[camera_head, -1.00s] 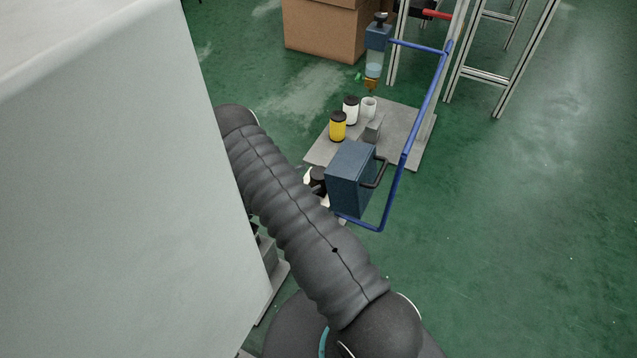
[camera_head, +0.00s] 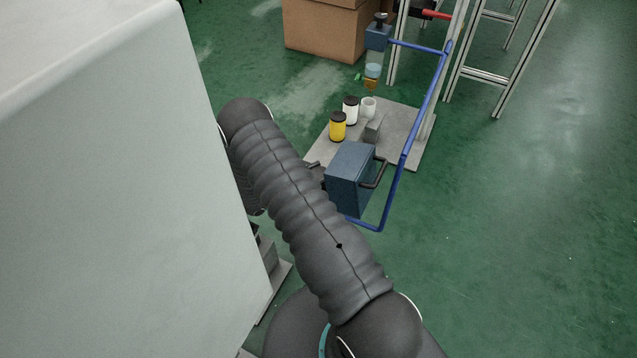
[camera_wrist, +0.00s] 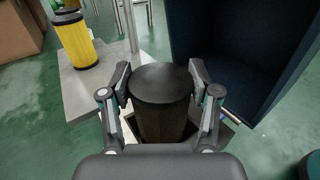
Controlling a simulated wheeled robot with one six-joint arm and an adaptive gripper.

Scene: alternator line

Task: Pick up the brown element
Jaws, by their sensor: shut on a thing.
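The brown element (camera_wrist: 162,115) is a cylinder with a black top, in the middle of the wrist view. My gripper (camera_wrist: 163,105) is shut on it, with one finger against each side. Its lower part is hidden by my gripper body. In the head view the brown element and my gripper are hidden behind my arm and the blue box.
A yellow cylinder (camera_head: 337,126) and white cylinders (camera_head: 350,110) stand on the grey plate (camera_head: 405,125). A dark blue box (camera_head: 348,178) on a blue bar (camera_head: 422,105) is close right of my gripper. A cardboard box (camera_head: 325,30) stands behind.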

